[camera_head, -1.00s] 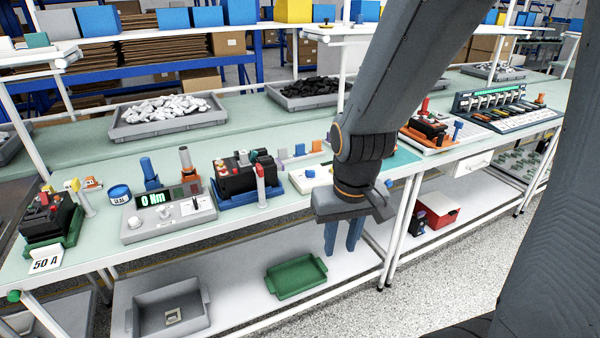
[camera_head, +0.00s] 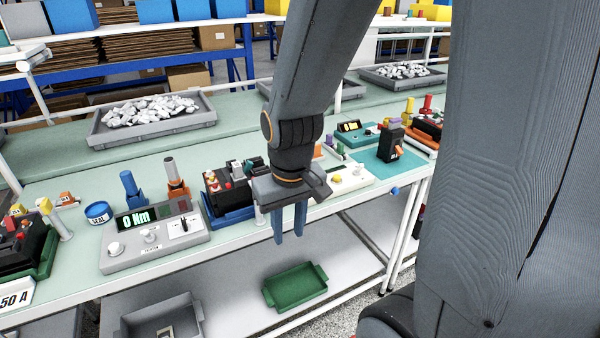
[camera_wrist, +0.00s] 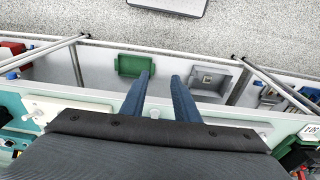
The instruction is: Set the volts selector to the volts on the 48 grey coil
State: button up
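My gripper (camera_head: 289,236) hangs in front of the bench's front edge, fingers down and apart, with nothing between them. Its two blue fingers also show in the wrist view (camera_wrist: 161,77). No volts marking is legible, so I cannot tell which control is the volts selector. A white panel (camera_head: 352,184) with a yellow knob lies right of my gripper, partly hidden by it. A teal box (camera_head: 356,139) with a small display stands behind it. A black unit (camera_head: 391,146) stands on a teal mat. No coil marked 48 can be made out.
A grey tester (camera_head: 152,250) reading 0 Nm and a black breaker in a blue cradle (camera_head: 236,216) stand on the bench left of my gripper. A green tray (camera_head: 296,293) and a grey tray (camera_head: 190,305) lie on the lower shelf.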

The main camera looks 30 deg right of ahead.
jog(key=w+d+n+g+h+p, duration=0.1)
jog(key=w+d+n+g, duration=0.15)
jog(key=w+d, duration=0.4)
jog(key=w+d+n+g+h+p, duration=0.1)
jog(key=w+d+n, duration=0.25)
jog(key=w, duration=0.65)
jog(key=w+d+n+g+h+p, duration=0.1)
jog(key=w+d+n, duration=0.2)
jog(key=w+d, duration=0.35)
jog(key=shift+s+f+p, duration=0.2)
jog(key=shift+f+p, duration=0.45)
jog(key=shift+f, duration=0.8)
jog(key=shift+s+f+p, duration=0.15)
jog(key=shift+f+p, duration=0.5)
jog(key=shift+f, duration=0.75)
grip_shut()
